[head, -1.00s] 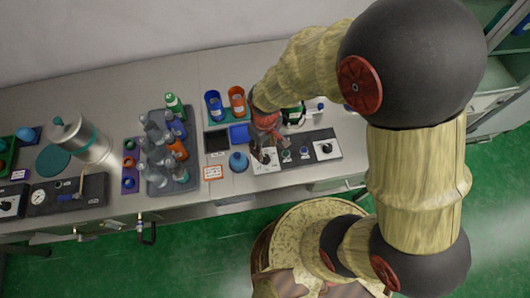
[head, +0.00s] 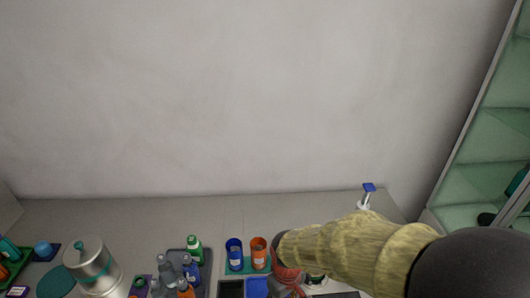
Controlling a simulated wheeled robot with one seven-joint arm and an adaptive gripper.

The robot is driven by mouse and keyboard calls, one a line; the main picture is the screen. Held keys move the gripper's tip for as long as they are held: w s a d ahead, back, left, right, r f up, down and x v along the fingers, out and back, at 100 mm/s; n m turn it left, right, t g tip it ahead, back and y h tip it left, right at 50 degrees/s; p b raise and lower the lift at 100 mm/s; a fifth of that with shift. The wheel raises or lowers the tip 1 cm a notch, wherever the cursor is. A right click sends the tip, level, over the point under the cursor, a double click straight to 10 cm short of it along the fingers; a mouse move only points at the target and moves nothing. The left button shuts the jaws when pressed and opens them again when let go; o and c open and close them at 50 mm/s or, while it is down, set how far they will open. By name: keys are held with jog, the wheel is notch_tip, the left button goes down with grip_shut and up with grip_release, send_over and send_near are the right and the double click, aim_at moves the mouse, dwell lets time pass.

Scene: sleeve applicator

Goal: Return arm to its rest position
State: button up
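My arm (head: 365,255) reaches in from the lower right of the head view, over the right part of the bench. Its red wrist part (head: 287,270) shows at the bottom, just right of the orange cup (head: 259,252). The gripper's fingers are cut off by the bottom edge, so their state is hidden.
The bench (head: 150,220) runs along a bare wall. A blue cup (head: 234,254) stands beside the orange one. Grey bottles (head: 166,270) and a green-white bottle (head: 194,249) share a tray. A metal canister (head: 92,265) stands left. A glass cabinet (head: 480,150) stands right.

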jog(key=s+d+r+m+t+b, duration=0.1)
jog(key=s+d+r+m+t, duration=0.1)
jog(key=r, duration=0.5)
jog(key=s+d+r+m+t, duration=0.1)
jog(key=s+d+r+m, duration=0.1)
jog(key=d+r, duration=0.3)
jog(key=s+d+r+m+t+b, duration=0.1)
jog(key=s+d+r, duration=0.3)
jog(key=r, duration=0.6)
jog(key=shift+s+r+m+t+b, duration=0.25)
jog(key=shift+m+t+b, duration=0.1)
jog(key=shift+m+t, duration=0.4)
